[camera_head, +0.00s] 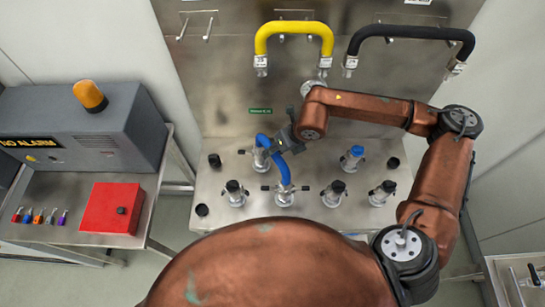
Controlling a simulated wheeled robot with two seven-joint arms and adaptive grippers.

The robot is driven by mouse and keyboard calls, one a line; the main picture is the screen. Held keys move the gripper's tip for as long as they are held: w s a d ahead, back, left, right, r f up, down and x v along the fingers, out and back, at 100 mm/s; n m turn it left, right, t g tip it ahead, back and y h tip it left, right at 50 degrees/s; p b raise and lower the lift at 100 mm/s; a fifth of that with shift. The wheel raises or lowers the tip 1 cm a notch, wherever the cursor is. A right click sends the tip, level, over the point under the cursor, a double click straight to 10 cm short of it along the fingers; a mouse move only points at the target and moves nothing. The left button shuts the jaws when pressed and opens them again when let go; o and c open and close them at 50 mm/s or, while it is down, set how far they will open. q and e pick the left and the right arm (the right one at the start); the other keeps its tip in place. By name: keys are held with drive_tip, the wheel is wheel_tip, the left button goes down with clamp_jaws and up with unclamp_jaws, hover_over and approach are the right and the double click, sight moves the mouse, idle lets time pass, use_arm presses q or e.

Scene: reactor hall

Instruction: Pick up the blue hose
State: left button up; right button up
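The blue hose (279,160) is a short curved tube on the steel console. Its upper end is at the fitting near the back left, and its lower end comes down at a front fitting (285,193). My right gripper (278,146) is at the upper part of the hose, with its dark fingers at or touching it. The fingers are small and partly overlap the hose, so I cannot tell whether they are closed around it. My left gripper is not in view.
A yellow hose (293,27) and a black hose (410,32) hang on the back panel. Several other fittings, one blue-topped (354,155), stand on the console (225,175). A side table at left holds a grey alarm box (85,130) and a red box (112,208).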

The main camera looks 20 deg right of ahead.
drive_tip(key=shift+x, duration=1.35)
drive_tip(key=shift+c, duration=0.4)
clamp_jaws()
